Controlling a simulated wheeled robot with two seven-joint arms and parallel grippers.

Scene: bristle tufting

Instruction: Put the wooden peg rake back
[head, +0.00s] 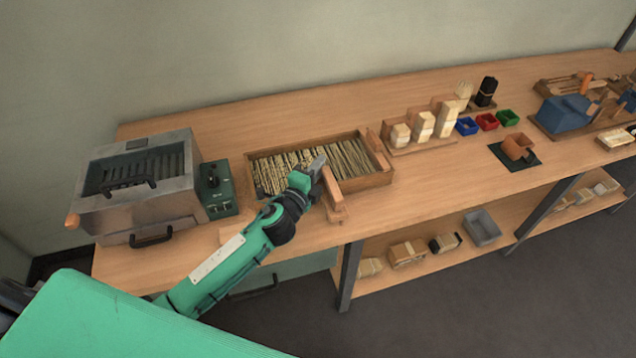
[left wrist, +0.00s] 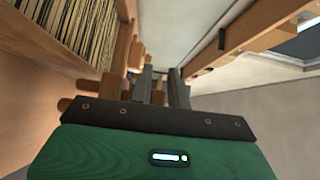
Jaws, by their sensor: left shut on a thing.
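The wooden peg rake (head: 333,187) is a light brown bar slanting across the front right part of the bristle tray, its near end over the tray's front edge. My left gripper (head: 318,167) is shut on it near its far end. In the left wrist view, wood of the rake (left wrist: 158,97) shows between and beside the fingers of the left gripper (left wrist: 163,86), which hide much of it. The wooden tray (head: 388,180) holds many pale bristle bundles; its side also shows at upper left in the left wrist view (left wrist: 124,36). My right gripper is out of view.
A grey metal box (head: 150,215) and a dark green control unit (head: 217,190) stand left of the tray. Wooden blocks (head: 422,128), small coloured bins (head: 487,121) and a blue fixture (head: 563,113) stand to the right. The bench front right of the tray is clear.

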